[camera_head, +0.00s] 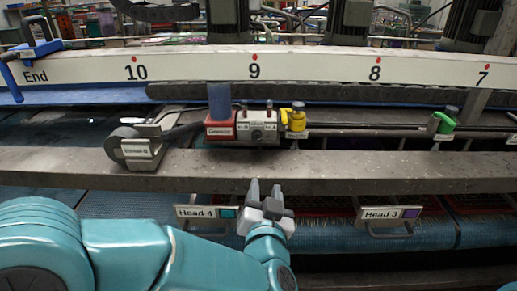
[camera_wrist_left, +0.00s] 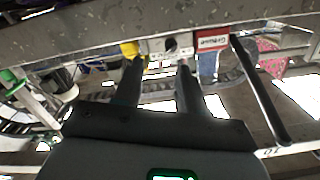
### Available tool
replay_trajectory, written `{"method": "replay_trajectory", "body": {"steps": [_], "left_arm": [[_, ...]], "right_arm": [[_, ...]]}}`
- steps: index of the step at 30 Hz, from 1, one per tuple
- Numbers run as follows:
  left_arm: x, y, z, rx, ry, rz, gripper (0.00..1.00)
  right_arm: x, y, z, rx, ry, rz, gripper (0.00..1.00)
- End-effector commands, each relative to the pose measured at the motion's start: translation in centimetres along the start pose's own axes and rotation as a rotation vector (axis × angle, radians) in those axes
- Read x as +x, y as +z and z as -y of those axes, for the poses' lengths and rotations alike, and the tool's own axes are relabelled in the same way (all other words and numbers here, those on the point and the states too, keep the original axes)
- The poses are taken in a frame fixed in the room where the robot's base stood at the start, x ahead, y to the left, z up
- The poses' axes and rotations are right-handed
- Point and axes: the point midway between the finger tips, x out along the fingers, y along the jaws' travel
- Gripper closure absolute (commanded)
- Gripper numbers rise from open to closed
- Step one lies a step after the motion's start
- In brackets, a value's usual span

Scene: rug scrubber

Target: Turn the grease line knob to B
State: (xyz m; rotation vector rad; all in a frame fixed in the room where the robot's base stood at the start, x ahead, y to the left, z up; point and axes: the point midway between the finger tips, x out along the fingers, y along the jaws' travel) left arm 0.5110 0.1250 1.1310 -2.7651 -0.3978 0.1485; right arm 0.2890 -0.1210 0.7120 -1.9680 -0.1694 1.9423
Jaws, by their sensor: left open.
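The grease line knob (camera_head: 257,135) is a small dark knob on the front of a grey box (camera_head: 242,130), with small labels above it. A red labelled block (camera_head: 220,130) adjoins the box on the left. In the left wrist view the scene is inverted, and the knob (camera_wrist_left: 171,44) sits beside the red block (camera_wrist_left: 211,38). Which label the knob points to is too small to tell. My left gripper (camera_head: 265,186) is open and empty, in front of and below the box, apart from the knob. Its two fingers (camera_wrist_left: 159,66) point toward the box. My right gripper is not in view.
A yellow valve (camera_head: 297,118) stands just right of the box, and a green one (camera_head: 446,120) farther right. A grey clamp-like unit (camera_head: 138,147) is at left. A long metal beam (camera_head: 400,172) runs below the box. Head 4 (camera_head: 206,212) and Head 3 (camera_head: 388,213) plates hang beneath.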

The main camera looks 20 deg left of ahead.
Motion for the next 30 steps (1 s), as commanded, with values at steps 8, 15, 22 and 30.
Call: {"method": "replay_trajectory", "body": {"steps": [8, 15, 22, 30], "left_arm": [[0.9, -2.4, 1.8, 0.017, -0.079, -0.030, 0.59], [6.5, -2.6, 2.2, 0.016, -0.078, -0.028, 0.59], [11.7, -2.8, 2.5, 0.016, -0.075, -0.030, 0.59], [14.9, -2.7, 2.6, 0.016, -0.073, -0.031, 0.59]], "right_arm": [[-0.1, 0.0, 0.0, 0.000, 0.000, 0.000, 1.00], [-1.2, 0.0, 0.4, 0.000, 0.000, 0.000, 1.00], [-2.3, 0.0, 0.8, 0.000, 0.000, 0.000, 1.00], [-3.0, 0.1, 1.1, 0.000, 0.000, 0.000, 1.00]]}}
